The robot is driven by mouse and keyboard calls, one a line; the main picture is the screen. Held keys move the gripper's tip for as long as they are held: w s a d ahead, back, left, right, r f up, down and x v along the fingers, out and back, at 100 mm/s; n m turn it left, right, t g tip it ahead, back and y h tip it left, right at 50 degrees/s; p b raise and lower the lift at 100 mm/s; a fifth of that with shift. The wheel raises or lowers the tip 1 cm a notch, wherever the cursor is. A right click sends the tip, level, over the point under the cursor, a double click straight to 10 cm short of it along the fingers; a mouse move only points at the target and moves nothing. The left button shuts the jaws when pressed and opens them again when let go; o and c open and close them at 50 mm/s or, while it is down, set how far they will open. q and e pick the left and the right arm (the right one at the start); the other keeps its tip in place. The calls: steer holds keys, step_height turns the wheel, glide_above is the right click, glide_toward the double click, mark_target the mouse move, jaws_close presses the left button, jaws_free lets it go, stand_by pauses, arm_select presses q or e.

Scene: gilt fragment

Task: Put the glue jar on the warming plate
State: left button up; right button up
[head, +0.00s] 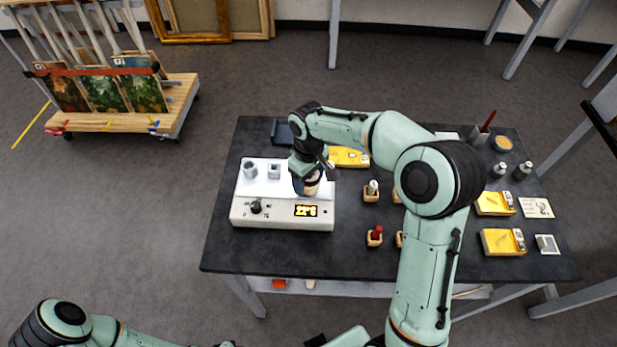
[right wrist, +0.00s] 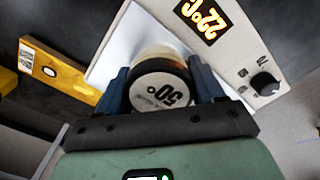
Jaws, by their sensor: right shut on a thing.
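The glue jar (right wrist: 160,92), with a dark-rimmed pale lid marked 50°, is between the fingers of my right gripper (right wrist: 163,95), which is shut on it. In the head view the jar (head: 312,186) shows below my right gripper (head: 307,178), at the right part of the warming plate. The warming plate (head: 283,212) is a white box with a knob and a lit display reading about 22°. Its white top (right wrist: 122,38) lies behind the jar in the right wrist view. I cannot tell whether the jar touches it. My left gripper is out of view.
Two small metal vessels (head: 249,169) (head: 274,171) stand on the plate's left part. Yellow boxes (head: 496,203), small wooden holders (head: 371,192) and bottles (head: 522,171) stand on the dark table (head: 350,255). The table's front left is bare. A painting cart (head: 120,122) stands at the left.

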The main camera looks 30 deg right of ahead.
steer(key=shift+f, duration=0.1)
steer(key=o, duration=1.2)
steer(key=shift+r, duration=0.2)
step_height(320, 180, up, 12)
steer(key=shift+f+p, duration=0.1)
steer(key=shift+p, duration=0.7)
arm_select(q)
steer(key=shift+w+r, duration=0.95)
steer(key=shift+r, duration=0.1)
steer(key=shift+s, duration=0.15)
